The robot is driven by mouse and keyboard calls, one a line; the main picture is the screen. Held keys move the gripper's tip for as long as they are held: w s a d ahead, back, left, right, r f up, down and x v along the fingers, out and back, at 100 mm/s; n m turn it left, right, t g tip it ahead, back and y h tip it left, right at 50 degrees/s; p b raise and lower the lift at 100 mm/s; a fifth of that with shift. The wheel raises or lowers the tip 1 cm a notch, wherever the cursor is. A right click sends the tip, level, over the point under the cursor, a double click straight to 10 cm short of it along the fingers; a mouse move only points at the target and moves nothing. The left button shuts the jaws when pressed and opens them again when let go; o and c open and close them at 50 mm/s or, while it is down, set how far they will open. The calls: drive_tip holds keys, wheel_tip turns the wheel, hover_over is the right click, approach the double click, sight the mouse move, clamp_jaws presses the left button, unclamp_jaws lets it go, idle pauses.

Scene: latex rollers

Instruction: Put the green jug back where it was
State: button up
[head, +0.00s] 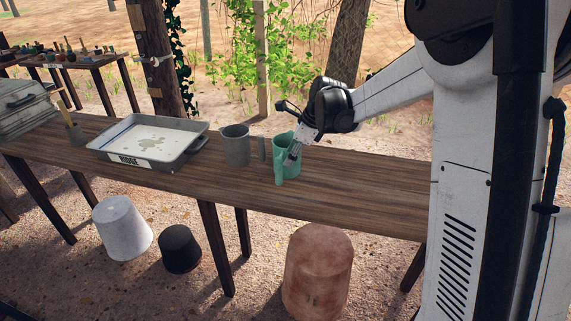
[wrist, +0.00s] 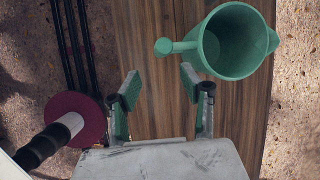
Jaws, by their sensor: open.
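The green jug (head: 289,164) stands upright on the wooden table, just right of a grey jug (head: 236,146). In the wrist view the green jug (wrist: 238,48) is seen from above at the upper right, empty inside, with its handle (wrist: 178,47) pointing left. My gripper (head: 292,158) is at the green jug in the head view, partly overlapping it. In the wrist view my gripper (wrist: 159,79) is open, with nothing between its fingers. The handle lies just beyond the fingertips, nearer the right finger; I cannot tell whether they touch.
A metal tray (head: 194,146) labelled "RIDGE", with a puddle in it, sits left of the grey jug. The table (head: 365,190) is clear to the right. A white bucket (head: 122,228), a black bucket (head: 180,249) and a brownish drum (head: 318,275) stand on the ground in front.

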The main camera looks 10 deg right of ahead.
drive_tip(key=s+r+n+t+h, duration=0.1)
drive_tip(key=s+r+n, duration=0.5)
drive_tip(key=s, duration=0.4)
drive_tip(key=s+r+n+t+h, duration=0.1)
drive_tip(key=s+r+n, duration=0.45)
drive_tip(key=s, duration=0.35)
drive_tip(key=s+d+f+n+t+h, duration=0.1)
drive_tip(key=s+n, duration=0.4)
drive_tip(key=s, duration=0.3)
drive_tip(key=s+d+f+n+t, duration=0.1)
drive_tip(key=s+n, duration=0.5)
drive_tip(key=s, duration=0.2)
drive_tip(key=shift+s+f+h, duration=0.15)
drive_tip(key=shift+f+h, duration=0.1)
drive_tip(key=shift+h, duration=0.15)
